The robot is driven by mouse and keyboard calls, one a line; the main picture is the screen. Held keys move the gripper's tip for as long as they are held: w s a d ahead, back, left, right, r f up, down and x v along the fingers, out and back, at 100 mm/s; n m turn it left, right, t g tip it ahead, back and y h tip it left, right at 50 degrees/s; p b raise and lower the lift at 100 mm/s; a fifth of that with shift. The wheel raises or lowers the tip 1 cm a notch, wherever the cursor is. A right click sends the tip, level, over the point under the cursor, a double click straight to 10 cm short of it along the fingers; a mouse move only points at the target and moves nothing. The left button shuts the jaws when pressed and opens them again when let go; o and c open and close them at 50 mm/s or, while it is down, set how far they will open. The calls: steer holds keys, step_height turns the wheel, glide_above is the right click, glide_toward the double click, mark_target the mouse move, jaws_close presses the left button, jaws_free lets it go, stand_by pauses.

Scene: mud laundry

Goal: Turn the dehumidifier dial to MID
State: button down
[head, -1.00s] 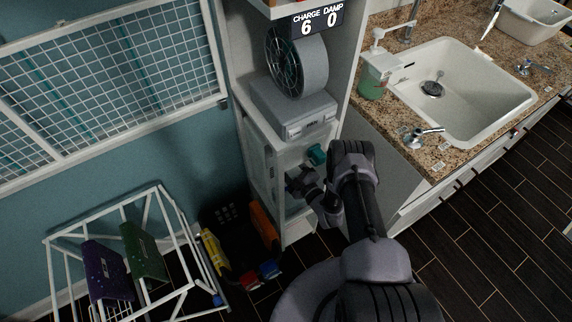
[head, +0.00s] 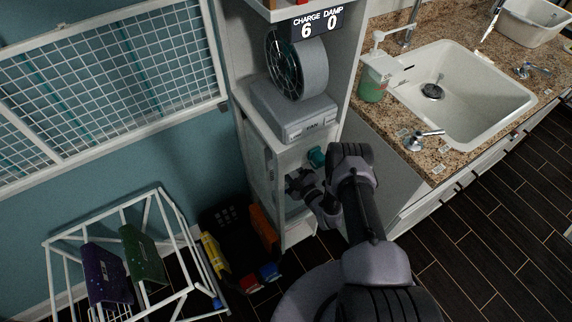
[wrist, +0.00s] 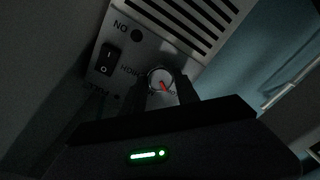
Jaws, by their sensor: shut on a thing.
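The dehumidifier's grey control panel (wrist: 135,55) fills the middle of the wrist view, tilted, with slotted vents above it. The dial (wrist: 160,78) is a small round pale knob with a red pointer, which slants down and to the right in the picture. My gripper (wrist: 168,90) has its two dark fingers on either side of the dial, shut on it. The fingers cover part of the printing around the dial, and I cannot read the MID mark. In the head view my gripper (head: 298,183) reaches into the lower part of the white cabinet; the dial does not show there.
A black rocker switch (wrist: 106,60) sits left of the dial. In the head view a fan (head: 310,70) stands on a grey box above my gripper. A small teal thing (head: 316,156) is close by it. A black bin (head: 232,235) and white rack (head: 125,215) stand left.

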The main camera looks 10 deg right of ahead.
steer(key=m+p, duration=0.1)
steer(key=m, duration=1)
steer(key=shift+t, duration=0.4)
steer(key=shift+f+m, duration=0.1)
steer(key=shift+m, duration=0.2)
steer(key=c, duration=0.9)
jaws_free()
steer(key=shift+d, duration=0.1)
